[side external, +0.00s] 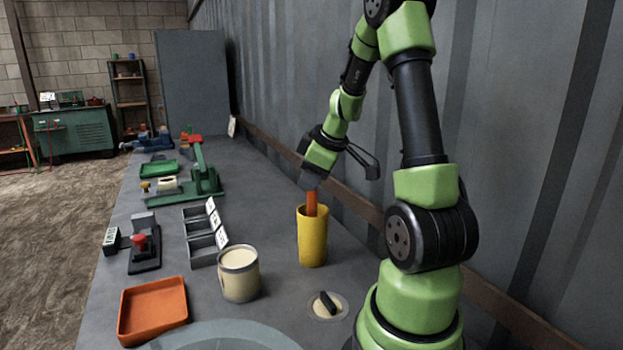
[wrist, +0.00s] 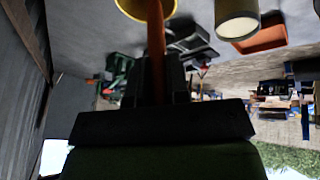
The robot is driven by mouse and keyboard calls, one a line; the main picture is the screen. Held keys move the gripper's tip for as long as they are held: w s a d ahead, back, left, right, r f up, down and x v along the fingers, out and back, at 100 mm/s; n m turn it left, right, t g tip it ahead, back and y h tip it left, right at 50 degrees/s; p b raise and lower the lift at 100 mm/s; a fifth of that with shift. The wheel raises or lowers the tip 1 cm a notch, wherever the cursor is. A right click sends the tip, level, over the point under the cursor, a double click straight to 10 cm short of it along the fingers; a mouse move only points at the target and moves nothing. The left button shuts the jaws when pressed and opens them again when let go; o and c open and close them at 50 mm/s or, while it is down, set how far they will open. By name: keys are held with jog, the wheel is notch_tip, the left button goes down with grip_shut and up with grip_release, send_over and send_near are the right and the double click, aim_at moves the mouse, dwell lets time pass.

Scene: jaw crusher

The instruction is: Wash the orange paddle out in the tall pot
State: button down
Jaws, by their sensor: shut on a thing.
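The orange paddle (side external: 311,203) stands upright with its lower part inside the tall yellow pot (side external: 313,240). The pot's wall hides the paddle's lower end. My gripper (side external: 310,182) is above the pot and shut on the paddle's upper part. In the wrist view the paddle (wrist: 156,45) runs from between the jaws of my gripper (wrist: 155,85) into the mouth of the yellow pot (wrist: 128,10). I cannot see what is inside the pot.
A cream tub (side external: 239,278) stands left of the pot, with an orange tray (side external: 152,310) beyond it. A round dish (side external: 328,306) with a black piece lies in front. Grey labelled bins (side external: 203,240) and a green press (side external: 200,180) stand further back. The corrugated wall is close on the right.

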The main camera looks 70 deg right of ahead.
notch_tip(320, 180, up, 10)
jog(key=a, duration=0.2)
jog(key=shift+s, duration=0.25)
dwell(0.5)
dwell(0.4)
notch_tip(320, 180, up, 5)
jog(key=shift+f, duration=0.1)
dwell(0.4)
